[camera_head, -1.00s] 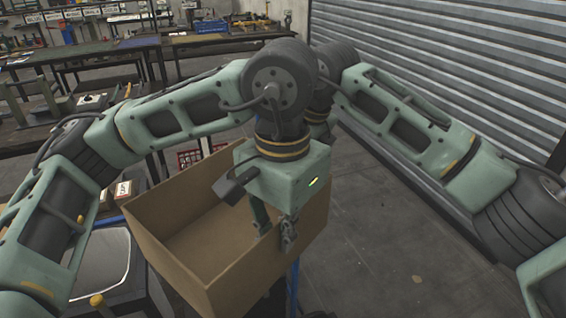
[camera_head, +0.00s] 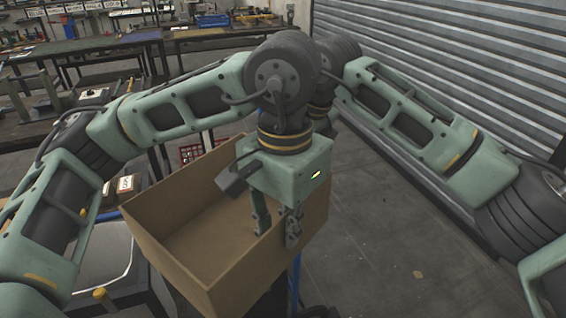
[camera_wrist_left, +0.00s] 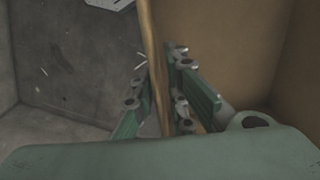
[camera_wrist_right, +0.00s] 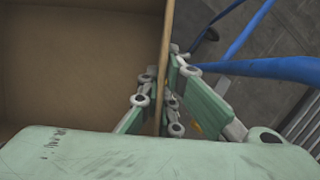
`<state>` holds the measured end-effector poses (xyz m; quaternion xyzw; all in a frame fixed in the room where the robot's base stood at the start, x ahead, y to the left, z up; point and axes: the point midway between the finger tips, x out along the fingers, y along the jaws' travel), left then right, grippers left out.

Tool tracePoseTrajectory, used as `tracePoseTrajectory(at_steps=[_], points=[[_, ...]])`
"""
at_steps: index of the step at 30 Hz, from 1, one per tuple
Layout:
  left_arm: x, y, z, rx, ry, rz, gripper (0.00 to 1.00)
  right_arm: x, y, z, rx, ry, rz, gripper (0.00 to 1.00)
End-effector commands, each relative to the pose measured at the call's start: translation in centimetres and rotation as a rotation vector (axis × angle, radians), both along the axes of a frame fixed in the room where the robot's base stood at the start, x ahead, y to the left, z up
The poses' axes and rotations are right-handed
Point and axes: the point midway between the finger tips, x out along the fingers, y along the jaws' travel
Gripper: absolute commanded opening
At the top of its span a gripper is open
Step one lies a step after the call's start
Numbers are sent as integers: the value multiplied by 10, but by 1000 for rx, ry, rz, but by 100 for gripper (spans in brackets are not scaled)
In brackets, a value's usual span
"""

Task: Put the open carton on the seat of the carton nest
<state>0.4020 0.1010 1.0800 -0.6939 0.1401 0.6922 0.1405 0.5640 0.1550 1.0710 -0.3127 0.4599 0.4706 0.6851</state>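The open carton (camera_head: 190,262) is brown, with its open top up, in the middle of the head view. My left gripper (camera_head: 277,232) straddles its wall, one finger on each side. In the left wrist view the wall runs between the pads (camera_wrist_left: 162,105), which look closed on it. My right gripper is hidden behind the left arm in the head view. In the right wrist view its fingers (camera_wrist_right: 163,105) look closed on another part of the carton's wall. I cannot pick out the carton nest for sure; blue bars (camera_head: 294,280) show beneath and beside the carton.
A dark machine with a grey glossy top (camera_head: 103,262) and a yellow knob stands just left of the carton. Blue tubes (camera_wrist_right: 240,67) run close by my right gripper. Workbenches (camera_head: 90,47) stand behind. Floor (camera_head: 400,250) is open to the right, before a grey shutter (camera_head: 470,70).

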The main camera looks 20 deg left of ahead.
Motion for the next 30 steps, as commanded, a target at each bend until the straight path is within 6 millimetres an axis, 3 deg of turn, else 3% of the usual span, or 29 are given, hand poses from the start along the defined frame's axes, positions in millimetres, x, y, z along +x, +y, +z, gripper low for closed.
tracePoseTrajectory(at_steps=[3,16,30], points=[[0,0,0,-1,1,0,26,2,-1,0,2,-1,-4,0],[-1,-1,9,-1,2,0,27,3,-2,0,1,-2,-9,0],[0,0,96,-1,-2,2,27,3,-2,0,2,-3,-9,0]])
